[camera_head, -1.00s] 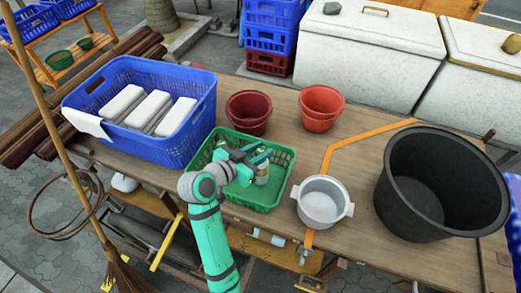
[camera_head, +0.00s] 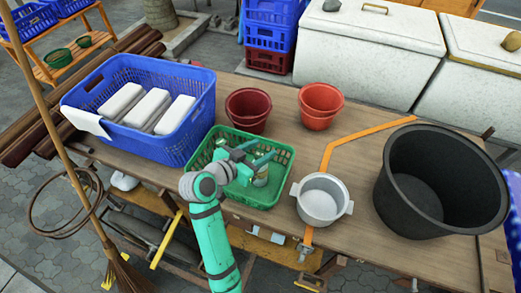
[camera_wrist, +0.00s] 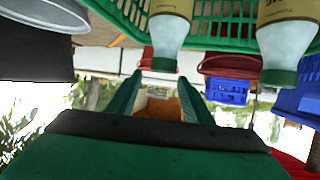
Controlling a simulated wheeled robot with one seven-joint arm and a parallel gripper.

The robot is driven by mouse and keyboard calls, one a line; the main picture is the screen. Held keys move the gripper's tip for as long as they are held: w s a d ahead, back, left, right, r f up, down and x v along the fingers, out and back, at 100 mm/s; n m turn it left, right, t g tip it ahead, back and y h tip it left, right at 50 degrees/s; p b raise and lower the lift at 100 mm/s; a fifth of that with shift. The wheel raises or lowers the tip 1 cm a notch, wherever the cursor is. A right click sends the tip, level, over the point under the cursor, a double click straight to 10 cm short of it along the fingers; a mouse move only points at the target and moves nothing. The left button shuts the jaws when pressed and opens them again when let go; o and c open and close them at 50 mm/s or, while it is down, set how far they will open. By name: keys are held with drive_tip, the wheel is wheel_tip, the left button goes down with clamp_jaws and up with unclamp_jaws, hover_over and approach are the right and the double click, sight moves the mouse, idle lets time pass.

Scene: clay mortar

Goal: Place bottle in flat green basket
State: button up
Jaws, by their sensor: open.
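The flat green basket (camera_head: 267,193) stands on the wooden table, between the blue basket and the metal pot. A pale bottle (camera_head: 261,179) is inside it, partly hidden by my gripper. My gripper (camera_head: 258,163) is over the basket, with its fingers apart and nothing between them. In the wrist view, which looks upside down, two bottles with green caps show at the top, one near the middle (camera_wrist: 170,28) and one at the right (camera_wrist: 287,38). The green basket's mesh (camera_wrist: 225,28) is behind them. My open fingers (camera_wrist: 160,97) are apart from both bottles there.
A blue basket (camera_head: 190,138) with white blocks stands at the left. Dark red (camera_head: 248,108) and orange-red (camera_head: 321,103) pots stand behind the green basket. A metal pot (camera_head: 321,201) and a big black tub (camera_head: 440,184) are at the right. Bare table lies between pot and tub.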

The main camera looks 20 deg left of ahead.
drive_tip(key=shift+a+r, duration=0.15)
drive_tip(key=shift+r, duration=0.35)
drive_tip(key=v, duration=1.2)
